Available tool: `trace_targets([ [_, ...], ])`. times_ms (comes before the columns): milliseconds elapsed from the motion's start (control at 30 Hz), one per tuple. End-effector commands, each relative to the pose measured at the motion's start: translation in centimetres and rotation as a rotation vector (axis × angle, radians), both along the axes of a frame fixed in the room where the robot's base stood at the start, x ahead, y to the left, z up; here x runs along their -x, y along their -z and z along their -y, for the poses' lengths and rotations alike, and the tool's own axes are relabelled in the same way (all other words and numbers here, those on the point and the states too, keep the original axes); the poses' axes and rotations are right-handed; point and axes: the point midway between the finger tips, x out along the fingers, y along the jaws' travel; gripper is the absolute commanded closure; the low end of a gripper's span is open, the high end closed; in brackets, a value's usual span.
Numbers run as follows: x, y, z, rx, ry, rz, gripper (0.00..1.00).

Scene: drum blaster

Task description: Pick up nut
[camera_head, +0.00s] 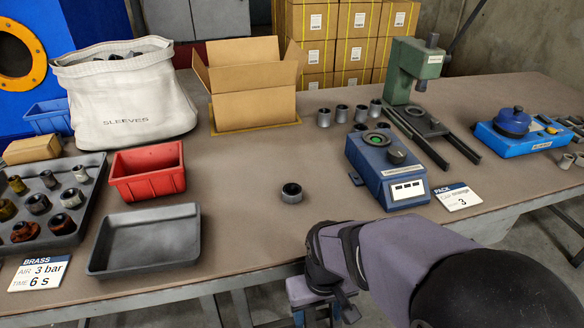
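A small dark, round, nut-like part (291,193) with an open bore stands alone on the brown tabletop near the middle. My arm reaches in from the lower right. My gripper (325,312) is at the bottom of the picture, in front of and below the table's front edge, apart from the lone part. Its fingers are small, dark and partly cut off, so I cannot tell whether they are open or shut. Several similar parts (68,198) in grey, brass and rusty tones sit in a dark compartment tray (88,163) at the far left.
An empty grey tray (146,240) and a red bin (148,172) stand left of the lone part. A blue device (386,170) stands to its right, with a green press (417,70) behind. Grey sleeves (342,112) stand near an open carton (252,108). The table around the lone part is clear.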

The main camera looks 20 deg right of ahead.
Motion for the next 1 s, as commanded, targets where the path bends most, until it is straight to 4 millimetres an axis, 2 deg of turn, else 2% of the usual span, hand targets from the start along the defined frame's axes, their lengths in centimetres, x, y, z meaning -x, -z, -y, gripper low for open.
trace_targets([
  [33,0.0,-3.1,0.0,0.0,0.0,0.0,0.42],
  [800,0.1,-25.2,0.0,0.0,-0.001,-0.008,0.42],
  [1000,-0.1,-30.5,0.0,0.0,-0.001,-0.017,0.42],
])
